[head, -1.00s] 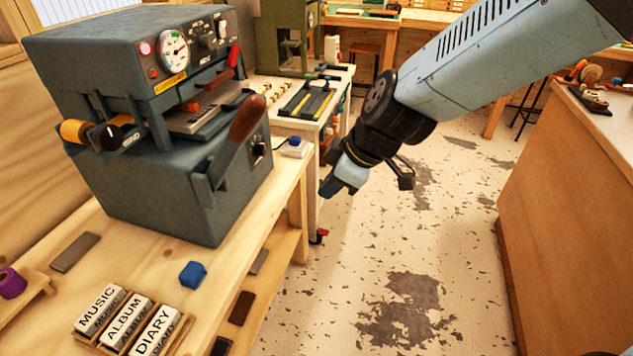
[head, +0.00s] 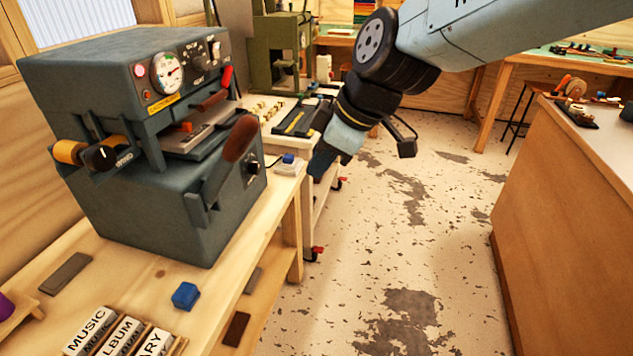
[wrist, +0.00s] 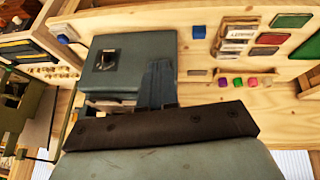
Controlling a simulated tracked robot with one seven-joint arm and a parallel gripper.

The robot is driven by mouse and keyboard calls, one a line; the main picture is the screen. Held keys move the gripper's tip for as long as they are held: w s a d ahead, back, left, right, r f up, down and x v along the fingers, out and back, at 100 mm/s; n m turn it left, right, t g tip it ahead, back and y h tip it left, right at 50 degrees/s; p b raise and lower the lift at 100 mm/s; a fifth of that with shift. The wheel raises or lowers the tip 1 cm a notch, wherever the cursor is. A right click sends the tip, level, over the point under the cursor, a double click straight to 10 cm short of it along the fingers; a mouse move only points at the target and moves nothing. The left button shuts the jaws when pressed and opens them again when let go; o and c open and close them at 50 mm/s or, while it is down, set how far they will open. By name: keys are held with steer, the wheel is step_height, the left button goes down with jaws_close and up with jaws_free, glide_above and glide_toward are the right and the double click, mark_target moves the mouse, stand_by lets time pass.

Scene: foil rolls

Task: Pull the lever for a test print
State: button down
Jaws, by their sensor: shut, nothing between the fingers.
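The grey press (head: 150,205) stands on the wooden bench at left in the head view, with a gauge and knobs on its face. Its lever (head: 240,139) has a brown handle that slants up to the right from the press's front. My gripper (head: 318,166) is shut and empty, pointing down to the right of the lever with a clear gap between them in the picture. Part of the press (wrist: 130,50) also shows in the wrist view. I cannot make out the lever there.
A blue block (head: 186,295) and labelled blocks (head: 120,338) lie on the bench in front of the press. A small box with a blue button (head: 289,165) sits at the bench's right edge. Open floor (head: 400,250) lies right of the bench, before a wooden counter (head: 560,210).

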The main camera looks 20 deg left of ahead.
steer(key=shift+a+v, duration=0.15)
steer(key=shift+v, duration=0.55)
steer(key=shift+a+v, duration=0.15)
steer(key=shift+v, duration=0.55)
steer(key=shift+r, duration=0.2)
steer(key=w+d+r+m+t+h, duration=0.1)
steer(key=w+d+m+t, duration=0.3)
steer(key=d, duration=0.7)
steer(key=w+d+r+m+h, duration=0.15)
steer(key=d+m, duration=0.45)
steer(key=d, duration=0.6)
steer(key=s+d+m+h, duration=0.1)
steer(key=s+d+m, duration=0.1)
steer(key=d+m, duration=0.3)
steer(key=s+d+m+h, duration=0.2)
steer(key=s+d+m, duration=0.1)
steer(key=d, duration=0.8)
steer(key=shift+s+f+m+t, duration=0.25)
steer(key=shift+f+m+t, duration=0.15)
steer(key=shift+m, duration=0.5)
steer(key=shift+s, duration=0.15)
